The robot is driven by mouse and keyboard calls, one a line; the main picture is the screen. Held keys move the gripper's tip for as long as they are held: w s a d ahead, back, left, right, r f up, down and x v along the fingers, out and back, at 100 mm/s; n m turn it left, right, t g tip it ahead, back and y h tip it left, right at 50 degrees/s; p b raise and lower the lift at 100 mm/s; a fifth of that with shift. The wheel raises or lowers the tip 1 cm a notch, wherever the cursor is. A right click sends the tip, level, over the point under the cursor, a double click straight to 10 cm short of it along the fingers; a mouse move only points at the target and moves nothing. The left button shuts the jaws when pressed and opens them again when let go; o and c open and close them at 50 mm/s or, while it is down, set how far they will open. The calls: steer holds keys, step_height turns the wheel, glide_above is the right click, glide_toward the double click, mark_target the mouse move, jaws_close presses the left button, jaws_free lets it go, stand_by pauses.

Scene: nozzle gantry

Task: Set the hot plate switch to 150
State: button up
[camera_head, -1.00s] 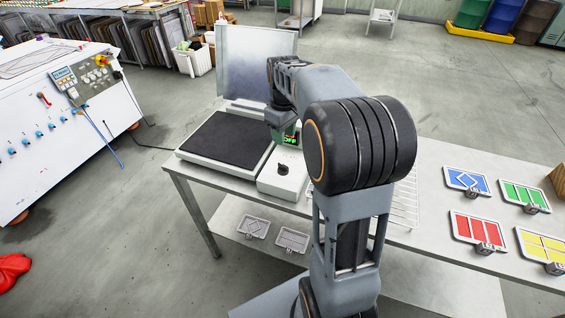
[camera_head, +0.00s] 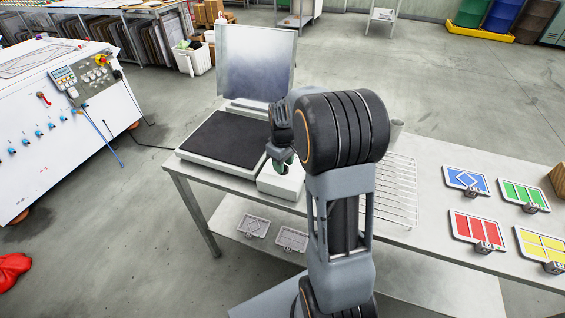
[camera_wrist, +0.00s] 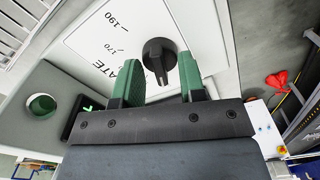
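The hot plate (camera_head: 225,138) has a black top on a white base and stands on the table, its metal lid (camera_head: 255,62) upright behind it. Its white control box (camera_head: 282,184) is at its front right; my gripper covers the box's upper part. In the head view my gripper (camera_head: 283,162) is over the control box. The 150 mark is not visible.
A wire rack (camera_head: 397,190) lies right of my arm. Colored cards, including a red one (camera_head: 478,229), lie on the table's right. In the wrist view a dark display (camera_wrist: 80,115) with a green glyph is partly hidden by a finger.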

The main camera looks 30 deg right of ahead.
jaws_close()
stand_by(0.5)
steer(key=m, duration=0.3)
steer(key=shift+m, duration=0.4)
steer(key=m, duration=0.3)
steer(key=shift+m, duration=0.3)
steer(key=m, duration=0.6)
steer(key=shift+m, duration=0.4)
jaws_free()
